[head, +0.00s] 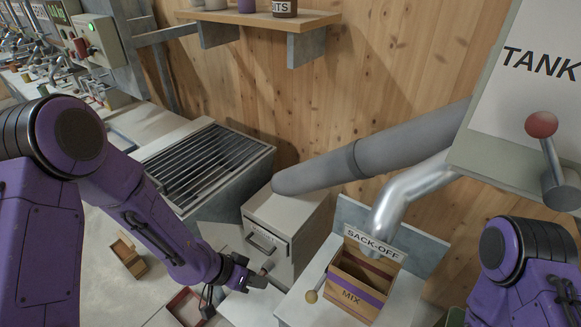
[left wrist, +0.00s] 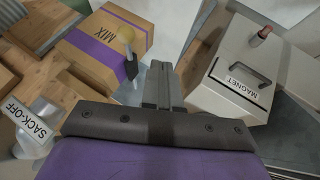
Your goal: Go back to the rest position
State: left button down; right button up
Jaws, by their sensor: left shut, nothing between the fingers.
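My left gripper (head: 256,278) is in front of the pale magnet box (head: 290,218), left of the sack-off stand. In the left wrist view its fingers (left wrist: 161,85) are together with nothing between them. They point into the gap between the MIX carton and the box labelled MAGNET (left wrist: 228,92). My right arm (head: 520,275) shows at the lower right of the head view; its gripper is out of the picture.
The open MIX carton (head: 352,300) stands under the SACK-OFF spout (head: 392,212). A yellow-knobbed lever (head: 312,297) is beside it. A slatted grate (head: 208,165) is at left. The TANK panel (head: 528,85) with a red-knobbed lever (head: 541,124) is above my right arm. Crates (head: 128,256) lie on the floor.

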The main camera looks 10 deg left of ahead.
pick_arm(q)
jog(key=s+a+f+n+t+y, duration=0.1)
jog(key=a+f+n+t+y, duration=0.4)
jog(key=n, duration=0.3)
jog(key=s+a+f+n+g+y, duration=0.1)
jog(key=s+a+f+g+y, duration=0.1)
jog(key=s, duration=0.7)
jog(key=s+a+f+n+g+y, duration=0.1)
jog(key=s+a+f+g+y, duration=0.2)
jog(key=s+a+f, duration=0.2)
jog(key=s+a, duration=0.2)
jog(key=s, duration=0.2)
jog(key=shift+s+a+f+n+y, duration=0.2)
jog(key=shift+a+n+y, duration=0.1)
jog(key=shift+n, duration=0.1)
